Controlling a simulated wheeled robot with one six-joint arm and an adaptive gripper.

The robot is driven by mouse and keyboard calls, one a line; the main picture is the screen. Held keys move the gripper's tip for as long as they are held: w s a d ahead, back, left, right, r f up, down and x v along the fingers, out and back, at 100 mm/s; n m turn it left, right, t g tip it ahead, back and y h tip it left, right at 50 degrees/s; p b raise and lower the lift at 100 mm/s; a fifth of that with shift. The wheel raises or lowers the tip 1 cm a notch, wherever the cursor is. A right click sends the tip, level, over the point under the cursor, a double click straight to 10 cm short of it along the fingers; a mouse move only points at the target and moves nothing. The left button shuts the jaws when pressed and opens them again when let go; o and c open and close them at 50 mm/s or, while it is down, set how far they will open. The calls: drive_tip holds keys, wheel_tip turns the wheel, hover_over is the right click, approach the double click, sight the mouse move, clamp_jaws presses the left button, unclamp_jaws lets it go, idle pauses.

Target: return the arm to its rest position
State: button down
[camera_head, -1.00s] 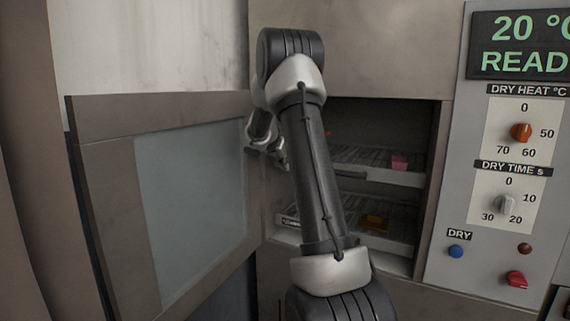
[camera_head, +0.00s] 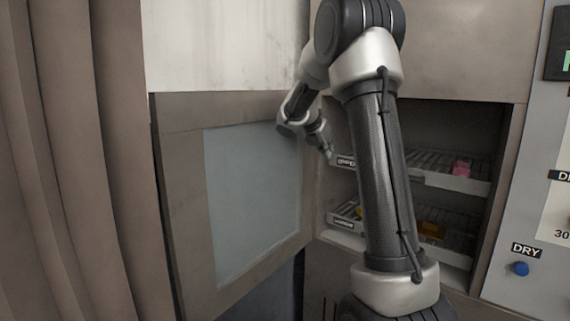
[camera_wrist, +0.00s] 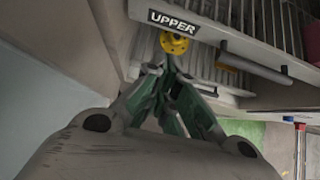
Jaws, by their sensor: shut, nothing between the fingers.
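My gripper (camera_head: 327,153) is at the left side of the open cabinet, between the open door and the rack fronts. In the wrist view its green-padded fingers (camera_wrist: 170,68) are shut with nothing between them. A yellow round item (camera_wrist: 174,43) shows just beyond the fingertips; I cannot tell how far beyond. My arm rises in front of the cabinet, bends at the top and reaches down to the left, hiding part of the racks.
The cabinet door (camera_head: 180,190) stands open at left. The upper rack (camera_head: 470,184), labelled UPPER (camera_wrist: 171,21), holds a pink item (camera_head: 463,168). The lower rack (camera_head: 458,258) holds an orange item (camera_head: 432,230). A blue DRY button (camera_head: 520,269) is at right.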

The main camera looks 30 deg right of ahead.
drive_tip(key=s+a+f+m+g+y, duration=0.1)
drive_tip(key=s+a+f+m+y, duration=0.15)
drive_tip(key=s+m, duration=0.45)
drive_tip(key=s+a+f+m+g+y, duration=0.1)
drive_tip(key=s+a+f+m+g, duration=0.1)
drive_tip(key=s+a+f+m, duration=0.3)
drive_tip(key=s+a+r+m+t+y, duration=0.1)
drive_tip(key=s+a+m, duration=0.2)
drive_tip(key=s+a, duration=0.2)
drive_tip(key=s+a+r+m+t+y, duration=0.1)
drive_tip(key=s+a+m, duration=0.3)
drive_tip(key=s, duration=0.8)
drive_tip(key=s+a+r+m+t+y, duration=0.1)
drive_tip(key=s+a+m+y, duration=0.2)
drive_tip(key=s+a, duration=0.4)
drive_tip(key=shift+s+r+t, duration=0.4)
drive_tip(key=shift+s, duration=0.25)
